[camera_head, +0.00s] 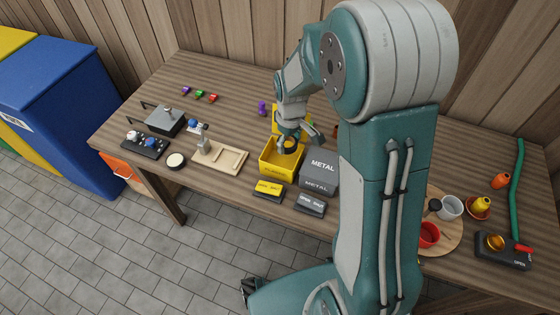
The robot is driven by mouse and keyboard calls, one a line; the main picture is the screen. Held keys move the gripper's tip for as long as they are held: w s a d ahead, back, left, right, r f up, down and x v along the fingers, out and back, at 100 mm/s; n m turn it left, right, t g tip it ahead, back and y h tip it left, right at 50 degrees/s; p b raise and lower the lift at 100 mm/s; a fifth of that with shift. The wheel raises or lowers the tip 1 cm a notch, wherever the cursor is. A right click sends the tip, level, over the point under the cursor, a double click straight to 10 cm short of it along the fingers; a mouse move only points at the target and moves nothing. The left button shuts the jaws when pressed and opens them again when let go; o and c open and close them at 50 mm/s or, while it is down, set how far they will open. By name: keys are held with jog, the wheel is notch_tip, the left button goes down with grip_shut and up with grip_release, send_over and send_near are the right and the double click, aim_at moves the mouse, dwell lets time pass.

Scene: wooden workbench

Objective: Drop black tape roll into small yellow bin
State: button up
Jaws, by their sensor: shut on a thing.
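The small yellow bin (277,170) stands near the middle of the wooden workbench, its top open. My gripper (287,145) is over the bin and shut on the black tape roll (291,142). The roll is at the height of the bin's opening or a little above; I cannot tell how far it reaches inside. My gripper's fingers partly cover the roll and the bin's back part.
A grey metal bin (319,177) stands right beside the yellow one. A wooden tray (219,157) lies to the left. Cups, including a red one (428,234), stand on a round board at right. My arm hides the bench's middle right.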

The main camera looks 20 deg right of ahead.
jog(key=shift+d+f, duration=0.25)
jog(key=shift+f, duration=0.95)
jog(key=o, duration=1)
jog(key=shift+a, duration=0.15)
notch_tip(320, 180, up, 12)
jog(key=s+r+m+t, duration=0.2)
jog(key=s+r, duration=0.3)
jog(key=s, duration=0.5)
jog(key=s+r+m+t, duration=0.3)
jog(key=s+r, duration=0.3)
jog(key=s, duration=0.4)
jog(key=shift+a+m+t, duration=0.2)
jog(key=shift+m+t, duration=0.1)
jog(key=shift+m, duration=0.4)
